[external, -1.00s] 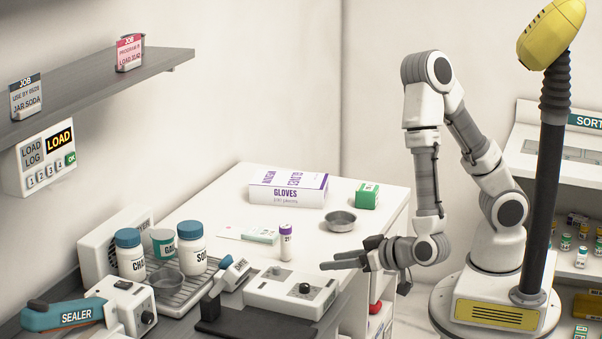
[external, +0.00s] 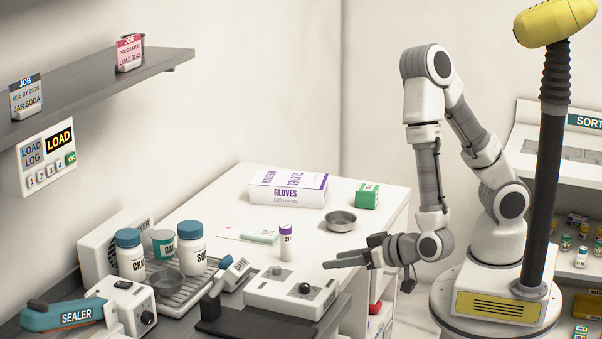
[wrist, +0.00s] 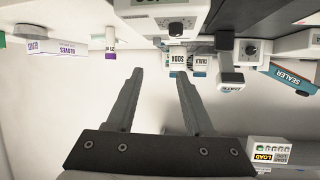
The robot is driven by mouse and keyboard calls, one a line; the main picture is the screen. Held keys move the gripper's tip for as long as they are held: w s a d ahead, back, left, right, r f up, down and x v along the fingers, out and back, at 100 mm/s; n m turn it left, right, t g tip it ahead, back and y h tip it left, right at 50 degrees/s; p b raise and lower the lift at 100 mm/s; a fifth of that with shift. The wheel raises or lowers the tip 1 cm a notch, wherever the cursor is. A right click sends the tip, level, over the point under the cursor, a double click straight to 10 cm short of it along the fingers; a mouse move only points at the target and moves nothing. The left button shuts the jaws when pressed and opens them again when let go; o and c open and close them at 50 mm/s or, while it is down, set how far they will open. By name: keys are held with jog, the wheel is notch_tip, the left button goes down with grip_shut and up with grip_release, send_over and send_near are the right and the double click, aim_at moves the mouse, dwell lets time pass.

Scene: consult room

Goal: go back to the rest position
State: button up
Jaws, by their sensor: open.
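My gripper (external: 352,257) is open and empty. In the external view its fingers point left, level, in front of the right end of the white counter (external: 385,200). In the wrist view my gripper (wrist: 155,88) shows two grey fingers spread apart with only pale wall between them. My arm rises from its round base at the right, bends at a high elbow and hangs down to the wrist.
A capped purple-and-white vial (external: 286,248), steel bowl (external: 341,220), green box (external: 367,196) and gloves box (external: 288,188) stand on the counter. A white device with a knob (external: 290,292) is left of my fingers. Jars (external: 192,250) and a sealer (external: 75,316) are further left.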

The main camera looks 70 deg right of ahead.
jog(key=w+d+r+n+g+y, duration=0.1)
jog(key=w+d+r+g+y, duration=0.15)
jog(key=r, duration=0.35)
jog(key=w+d+r+g+y, duration=0.1)
jog(key=w+r+y, duration=0.2)
jog(key=w+r, duration=0.15)
jog(key=s+d+r+n+g+h, duration=0.1)
jog(key=s+d+r+g, duration=0.1)
jog(key=s+d, duration=0.5)
jog(key=s+d+r+g+h, duration=0.2)
jog(key=s+d+r, duration=0.2)
jog(key=s+d, duration=0.4)
jog(key=d, duration=0.2)
jog(key=shift+d+r+n, duration=0.2)
jog(key=shift+d+n, duration=0.2)
